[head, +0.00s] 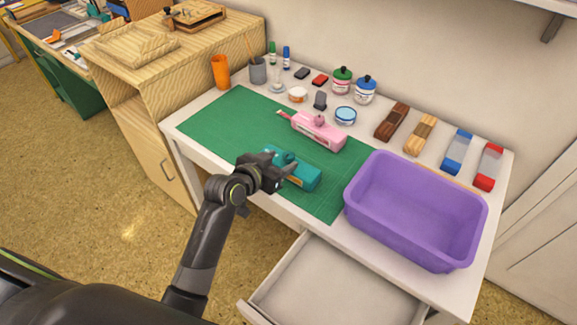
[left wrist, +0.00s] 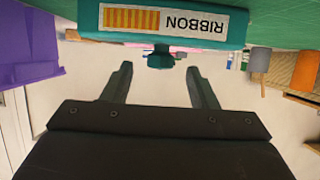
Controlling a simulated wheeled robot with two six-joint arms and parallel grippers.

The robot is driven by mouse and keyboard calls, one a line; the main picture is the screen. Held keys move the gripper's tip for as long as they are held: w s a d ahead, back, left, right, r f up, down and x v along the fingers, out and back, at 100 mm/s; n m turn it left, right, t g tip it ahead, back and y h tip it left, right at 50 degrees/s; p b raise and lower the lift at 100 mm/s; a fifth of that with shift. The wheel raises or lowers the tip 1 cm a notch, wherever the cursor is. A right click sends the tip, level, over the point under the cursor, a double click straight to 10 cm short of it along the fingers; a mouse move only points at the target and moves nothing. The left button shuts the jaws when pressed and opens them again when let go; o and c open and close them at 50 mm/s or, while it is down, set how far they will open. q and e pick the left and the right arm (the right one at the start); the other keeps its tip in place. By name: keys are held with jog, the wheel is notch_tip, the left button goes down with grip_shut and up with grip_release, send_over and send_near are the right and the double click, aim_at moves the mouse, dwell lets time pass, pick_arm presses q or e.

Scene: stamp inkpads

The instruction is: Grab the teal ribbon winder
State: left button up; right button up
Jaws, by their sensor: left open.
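The teal ribbon winder (head: 305,175) lies on the green cutting mat (head: 225,122) near the front edge of the table. In the left wrist view its teal body and RIBBON label (left wrist: 165,20) fill the top, with a small teal knob between and beyond the fingertips. My left gripper (head: 284,168) is at the winder's left side and partly hides it in the head view. In the left wrist view the fingers (left wrist: 160,80) are apart with nothing between them. Whether they touch the winder is unclear. My right gripper is not in view.
A pink dispenser (head: 318,131) lies just behind the winder on the mat. A purple bin (head: 415,215) stands to the right. An open drawer (head: 330,285) juts out below the front edge. Ink bottles, pads and cups line the back. The mat's left part is clear.

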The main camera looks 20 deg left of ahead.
aim_at(286, 156)
pick_arm(q)
jog(key=shift+x, duration=2.35)
jog(key=shift+r, duration=0.1)
jog(key=c, duration=1.1)
